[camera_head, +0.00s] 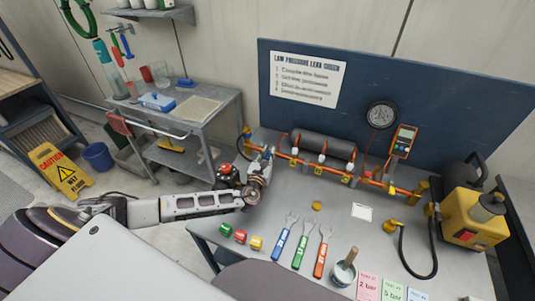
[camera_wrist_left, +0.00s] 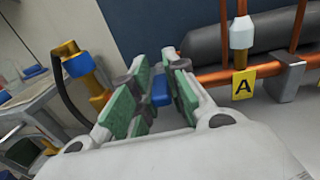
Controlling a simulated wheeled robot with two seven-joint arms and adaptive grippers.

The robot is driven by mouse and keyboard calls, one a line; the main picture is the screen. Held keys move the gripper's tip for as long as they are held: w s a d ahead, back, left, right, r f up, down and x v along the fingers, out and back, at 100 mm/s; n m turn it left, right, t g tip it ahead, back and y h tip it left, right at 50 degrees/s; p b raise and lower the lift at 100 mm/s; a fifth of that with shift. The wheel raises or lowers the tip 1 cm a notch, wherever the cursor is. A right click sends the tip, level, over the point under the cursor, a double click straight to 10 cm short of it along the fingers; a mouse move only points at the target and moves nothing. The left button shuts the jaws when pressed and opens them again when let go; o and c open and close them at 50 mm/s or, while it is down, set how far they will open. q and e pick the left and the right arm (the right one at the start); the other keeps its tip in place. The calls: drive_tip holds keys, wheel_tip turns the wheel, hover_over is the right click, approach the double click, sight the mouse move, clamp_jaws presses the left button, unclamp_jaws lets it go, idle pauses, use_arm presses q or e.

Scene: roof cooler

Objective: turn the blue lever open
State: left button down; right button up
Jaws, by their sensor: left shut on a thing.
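The copper pipe manifold (camera_head: 350,178) runs along the back of the bench, with several white-topped valves and yellow letter tags. My left gripper (camera_head: 262,163) is at its left end. In the left wrist view its green-padded fingers (camera_wrist_left: 160,88) are closed around a small blue piece (camera_wrist_left: 162,91), which looks like the blue lever; the fingers hide most of it. How far the lever is turned cannot be told. Tag A (camera_wrist_left: 243,85) hangs on the pipe to the right of the fingers. My right gripper is not in view.
A gauge (camera_head: 382,115) and an orange meter (camera_head: 403,141) are at the blue back panel. A yellow pump (camera_head: 474,222) with a black hose stands at the right. Wrenches (camera_head: 302,244) and small coloured parts (camera_head: 240,236) lie on the bench front. A brass fitting (camera_wrist_left: 80,66) with a blue collar stands left of the fingers.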

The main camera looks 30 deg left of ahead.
use_arm(q)
drive_tip(key=shift+w+d+n+g+y+p, duration=0.1)
drive_tip(key=shift+d+n+g+y+p, duration=0.15)
drive_tip(key=shift+n+y, duration=0.45)
drive_tip(key=shift+d+n+g+y+p, duration=0.15)
drive_tip(key=shift+d+n+y+p, duration=0.2)
drive_tip(key=shift+y, duration=0.65)
drive_tip(key=shift+w+d+n+g+y, duration=0.2)
drive_tip(key=shift+n+g+y, duration=0.4)
drive_tip(key=shift+n+y, duration=0.4)
drive_tip(key=shift+d+y, duration=0.15)
drive_tip(key=shift+y, duration=0.35)
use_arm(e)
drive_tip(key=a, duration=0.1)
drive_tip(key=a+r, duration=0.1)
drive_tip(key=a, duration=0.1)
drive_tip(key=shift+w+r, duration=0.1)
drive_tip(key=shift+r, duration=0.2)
use_arm(q)
drive_tip(key=shift+n+g, duration=0.25)
drive_tip(key=shift+g, duration=0.05)
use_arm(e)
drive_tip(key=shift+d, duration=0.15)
use_arm(q)
drive_tip(key=shift+w+d+y, duration=0.1)
drive_tip(key=shift+y, duration=0.5)
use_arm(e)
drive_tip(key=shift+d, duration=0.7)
